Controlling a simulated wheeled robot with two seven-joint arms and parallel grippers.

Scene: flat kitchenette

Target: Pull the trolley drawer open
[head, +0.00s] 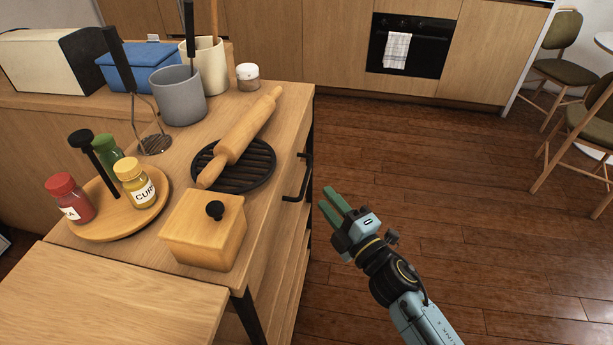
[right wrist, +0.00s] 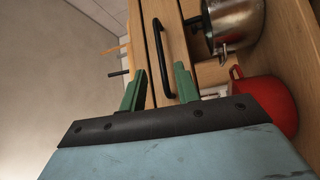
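The wooden trolley (head: 262,222) stands at the left in the head view. Its drawer has a black bar handle (head: 299,178) on the side facing right, and the handle also shows in the right wrist view (right wrist: 163,58). The drawer front (right wrist: 174,20) looks flush with the trolley, so the drawer appears shut. My right gripper (head: 333,203) is just to the right of the handle in the head view. Its green fingers (right wrist: 160,85) are apart and empty. In the right wrist view the handle lies ahead, in line with the finger gap; I see no contact. My left gripper is not in view.
A rolling pin (head: 240,138) on a black trivet (head: 255,170) and a wooden box (head: 203,232) sit on top near the handle side. A steel pot (right wrist: 236,22) and a red pot (right wrist: 268,98) stand below the drawer.

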